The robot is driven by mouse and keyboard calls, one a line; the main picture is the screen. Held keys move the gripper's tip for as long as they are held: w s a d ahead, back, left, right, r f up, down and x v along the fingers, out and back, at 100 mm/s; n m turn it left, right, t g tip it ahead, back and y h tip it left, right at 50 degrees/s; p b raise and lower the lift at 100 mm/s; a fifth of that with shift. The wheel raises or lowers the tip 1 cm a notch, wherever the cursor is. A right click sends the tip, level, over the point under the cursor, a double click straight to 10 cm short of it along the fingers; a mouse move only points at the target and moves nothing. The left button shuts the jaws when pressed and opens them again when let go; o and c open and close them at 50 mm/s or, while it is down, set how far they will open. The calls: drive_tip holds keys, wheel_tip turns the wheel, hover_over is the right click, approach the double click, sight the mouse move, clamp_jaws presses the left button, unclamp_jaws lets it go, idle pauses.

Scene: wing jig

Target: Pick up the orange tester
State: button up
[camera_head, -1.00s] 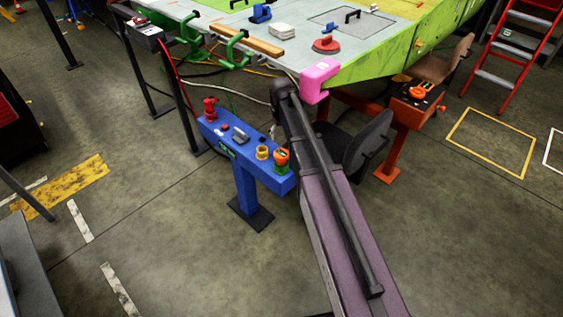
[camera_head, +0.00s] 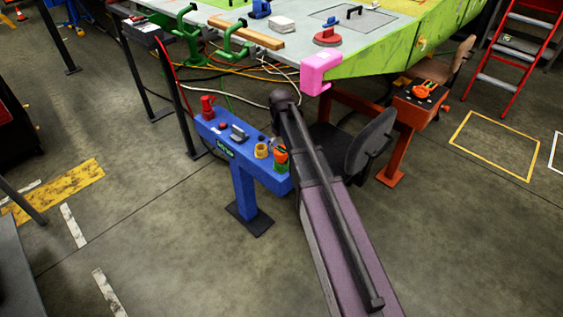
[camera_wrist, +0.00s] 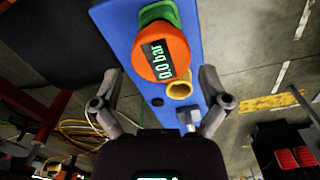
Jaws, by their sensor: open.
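The orange tester (camera_head: 280,155) stands at the right end of the blue stand's top (camera_head: 215,128), on a green piece. In the wrist view the orange tester (camera_wrist: 160,52) is large, with a dark display reading "0.0 bar", and its green part (camera_wrist: 157,13) shows above it. My gripper (camera_wrist: 160,105) is open, its two fingers spread on either side below the tester in the picture. In the head view my arm hides the gripper.
A yellow ring-shaped piece (camera_head: 261,150) stands close beside the tester, with a grey tool (camera_head: 239,132) and a red device (camera_head: 208,107) further left. A dark chair (camera_head: 368,145) is right of my arm. A pink block (camera_head: 321,73) hangs at the wing table's corner.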

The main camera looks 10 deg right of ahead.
drive_tip(key=shift+f, duration=0.3)
drive_tip(key=shift+f+b, duration=2.5)
drive_tip(key=shift+b, duration=0.2)
drive_tip(key=c, duration=0.9)
